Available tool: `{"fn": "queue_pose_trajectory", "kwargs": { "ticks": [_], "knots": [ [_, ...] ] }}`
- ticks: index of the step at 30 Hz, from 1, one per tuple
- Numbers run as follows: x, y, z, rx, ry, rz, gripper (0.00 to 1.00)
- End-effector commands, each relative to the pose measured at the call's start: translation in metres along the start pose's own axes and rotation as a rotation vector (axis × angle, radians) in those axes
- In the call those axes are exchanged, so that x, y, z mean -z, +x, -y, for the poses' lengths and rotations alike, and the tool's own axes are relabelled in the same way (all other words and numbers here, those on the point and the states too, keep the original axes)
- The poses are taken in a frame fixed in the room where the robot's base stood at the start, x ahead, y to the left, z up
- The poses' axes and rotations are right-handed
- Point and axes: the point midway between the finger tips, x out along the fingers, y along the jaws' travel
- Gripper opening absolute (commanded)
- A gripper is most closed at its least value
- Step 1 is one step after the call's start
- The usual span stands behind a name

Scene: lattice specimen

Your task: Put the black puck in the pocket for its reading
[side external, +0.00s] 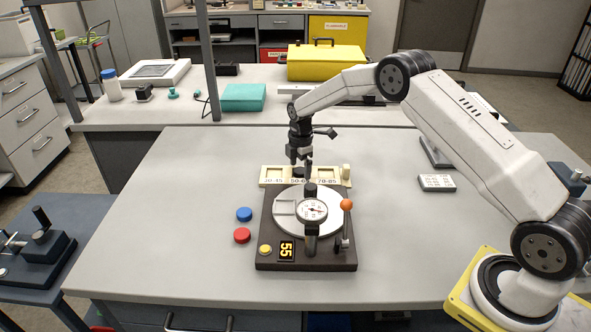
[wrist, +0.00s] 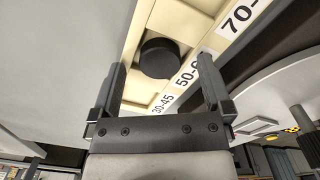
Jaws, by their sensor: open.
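The black puck (wrist: 160,58) sits in the middle pocket of the cream tray (wrist: 197,22), beside the label that starts "50-6". In the side view, the tray (side external: 271,172) has labels 30-45, 50-6 and 70-85 along its front. My gripper (side external: 299,163) points down over the tray's middle. In the wrist view, my gripper's open fingers (wrist: 161,62) lie on either side of the puck, with gaps between. The puck is mostly hidden by the gripper in the side view. The yellow display (side external: 286,250) on the gauge base reads 55.
In front of the tray stands a dark base (side external: 306,263) with a round plate, a dial gauge (side external: 312,210) and an orange-knobbed lever (side external: 346,205). A blue puck (side external: 244,214) and a red puck (side external: 242,235) lie left of it. The table's left side is clear.

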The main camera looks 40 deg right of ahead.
Motion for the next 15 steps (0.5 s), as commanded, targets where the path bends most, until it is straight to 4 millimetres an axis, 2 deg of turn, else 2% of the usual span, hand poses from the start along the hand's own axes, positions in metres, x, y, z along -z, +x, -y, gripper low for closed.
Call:
{"fn": "queue_pose_trajectory", "kwargs": {
  "ticks": [15],
  "knots": [
    [0.0001, -0.0085, -0.0004, -0.001, 0.000, 0.000, 1.00]
  ]
}}
